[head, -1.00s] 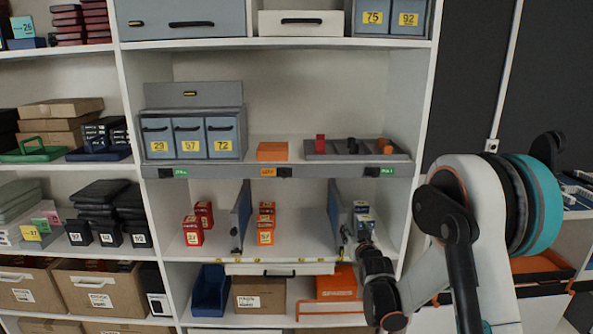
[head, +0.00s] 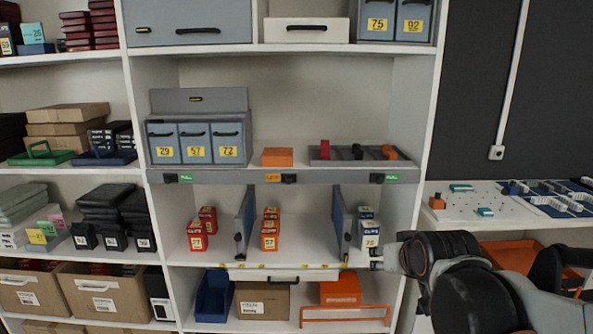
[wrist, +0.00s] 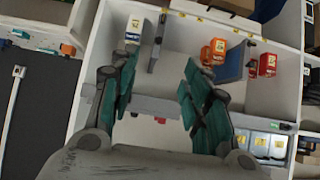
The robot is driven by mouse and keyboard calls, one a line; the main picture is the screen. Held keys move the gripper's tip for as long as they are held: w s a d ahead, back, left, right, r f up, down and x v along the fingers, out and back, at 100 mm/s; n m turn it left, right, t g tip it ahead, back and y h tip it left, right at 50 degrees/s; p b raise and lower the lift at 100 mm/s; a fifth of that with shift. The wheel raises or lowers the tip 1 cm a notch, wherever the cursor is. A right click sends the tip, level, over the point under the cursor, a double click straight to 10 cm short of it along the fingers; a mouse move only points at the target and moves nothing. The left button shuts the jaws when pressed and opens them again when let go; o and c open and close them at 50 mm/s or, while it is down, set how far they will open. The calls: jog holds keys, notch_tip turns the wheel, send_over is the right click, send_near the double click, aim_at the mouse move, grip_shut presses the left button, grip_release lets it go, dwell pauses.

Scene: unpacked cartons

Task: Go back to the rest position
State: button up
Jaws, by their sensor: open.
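My gripper (wrist: 155,95) is open and empty in the wrist view, its two teal-padded fingers spread apart in front of the shelf unit. In the head view my arm comes in at the lower right, with its end beside the right upright of the middle shelf. White-and-blue cartons (head: 369,235) stand in the right bay of that shelf, left of my arm's end. Orange cartons (head: 269,240) stand in the middle bay and red cartons (head: 197,236) in the left bay. The fingertips are hard to make out in the head view.
Grey dividers (head: 243,222) split the shelf. Above it are numbered grey bins (head: 196,141), an orange block (head: 277,157) and a grey tray (head: 322,153). Below are a blue bin (head: 213,299) and a cardboard box (head: 262,302). A white worktop (head: 470,215) stands at the right.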

jog(key=s+f+g, duration=0.1)
jog(key=s+f, duration=0.1)
jog(key=s, duration=0.8)
jog(key=s+f+g, duration=0.2)
jog(key=s, duration=0.8)
jog(key=shift+a+f, duration=0.15)
